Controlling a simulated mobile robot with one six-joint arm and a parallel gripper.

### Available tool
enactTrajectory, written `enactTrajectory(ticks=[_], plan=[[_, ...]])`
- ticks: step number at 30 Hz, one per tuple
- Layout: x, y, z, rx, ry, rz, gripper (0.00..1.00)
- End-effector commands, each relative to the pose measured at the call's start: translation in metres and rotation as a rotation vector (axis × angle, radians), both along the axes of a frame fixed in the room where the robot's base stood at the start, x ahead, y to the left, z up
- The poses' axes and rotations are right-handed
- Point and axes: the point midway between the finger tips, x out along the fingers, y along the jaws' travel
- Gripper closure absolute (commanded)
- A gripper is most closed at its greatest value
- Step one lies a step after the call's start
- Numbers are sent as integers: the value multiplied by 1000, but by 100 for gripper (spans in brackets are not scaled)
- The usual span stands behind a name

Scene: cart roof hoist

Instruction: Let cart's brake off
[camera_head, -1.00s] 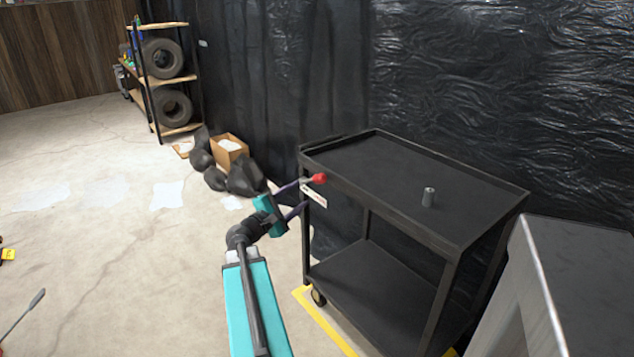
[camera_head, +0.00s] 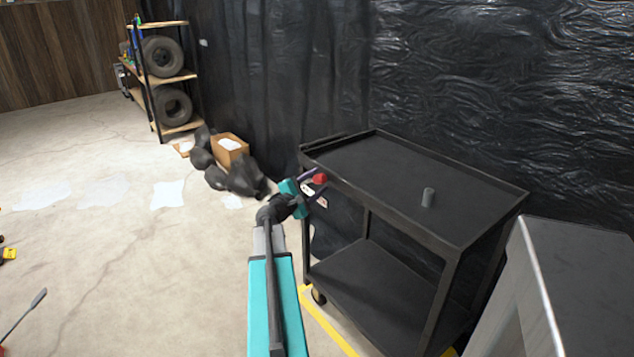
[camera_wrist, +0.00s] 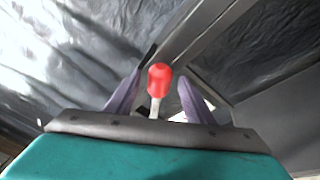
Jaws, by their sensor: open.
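The black two-shelf cart (camera_head: 385,285) stands at the right against the dark plastic-covered wall. The brake lever's red knob (camera_head: 319,178) is at the cart's left upper corner. In the wrist view the red knob (camera_wrist: 159,76) and its pale stem are between the two purple fingers. My gripper (camera_head: 318,184) is open, with a finger on either side of the lever. I see a gap between the knob and each finger in the wrist view (camera_wrist: 158,95). The lower end of the stem is hidden behind my gripper's body.
A grey metal block (camera_head: 585,285) is close at the right. Yellow tape (camera_head: 325,322) marks the floor by the cart. A cardboard box (camera_head: 230,152) and black bags lie behind. The floor at left is mostly clear.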

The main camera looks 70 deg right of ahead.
Motion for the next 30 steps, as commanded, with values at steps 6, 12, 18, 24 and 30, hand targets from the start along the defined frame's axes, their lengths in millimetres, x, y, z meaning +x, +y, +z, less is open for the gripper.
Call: enactTrajectory(ticks=[6,12,18,24,30], plan=[[-1,-5,0,0,0,1,52],[-1,-5,0,0,0,1,52],[-1,-5,0,0,0,1,82],[-2,-5,0,1,-1,-1,100],[1,-4,1,4,3,3,100]])
